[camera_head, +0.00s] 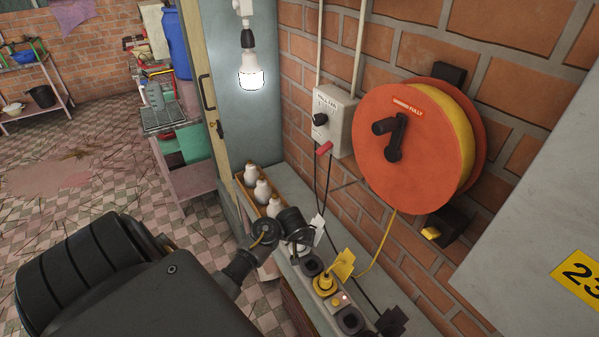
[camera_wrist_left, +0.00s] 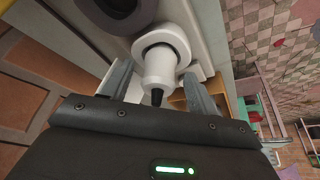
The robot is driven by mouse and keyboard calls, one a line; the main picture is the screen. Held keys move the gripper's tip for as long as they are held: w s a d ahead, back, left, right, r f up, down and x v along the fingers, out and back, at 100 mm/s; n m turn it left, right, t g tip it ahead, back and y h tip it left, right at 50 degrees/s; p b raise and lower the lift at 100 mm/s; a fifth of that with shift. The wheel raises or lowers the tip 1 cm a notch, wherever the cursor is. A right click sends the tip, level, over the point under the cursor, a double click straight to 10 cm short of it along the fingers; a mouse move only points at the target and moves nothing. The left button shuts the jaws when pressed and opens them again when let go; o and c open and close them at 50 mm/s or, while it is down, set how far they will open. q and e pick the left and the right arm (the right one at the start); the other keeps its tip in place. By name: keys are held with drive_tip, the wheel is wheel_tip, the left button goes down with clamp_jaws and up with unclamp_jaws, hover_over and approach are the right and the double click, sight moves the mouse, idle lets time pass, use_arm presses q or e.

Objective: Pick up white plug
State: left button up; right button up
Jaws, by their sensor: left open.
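The white plug (camera_wrist_left: 160,66) sits in a white round socket at the end of a power strip (camera_head: 322,302), with a black cable end toward my wrist. My left gripper (camera_wrist_left: 157,74) is open, with one grey finger on each side of the plug and a visible gap to it. In the head view, the end of my left arm (camera_head: 292,225) reaches over the far end of the strip and hides most of the plug there. My right gripper is not in view.
A yellow plug (camera_head: 325,285) with a yellow tag (camera_head: 343,264) stands close by in the strip. A tray of white bulbs (camera_head: 262,191) lies behind the gripper. An orange cable reel (camera_head: 415,150) and switch box (camera_head: 335,118) are on the brick wall.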

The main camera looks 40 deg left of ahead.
use_arm(q)
drive_tip(key=shift+w+f, duration=0.1)
drive_tip(key=shift+f, duration=0.15)
drive_tip(key=shift+r, duration=0.1)
drive_tip(key=c, duration=1.1)
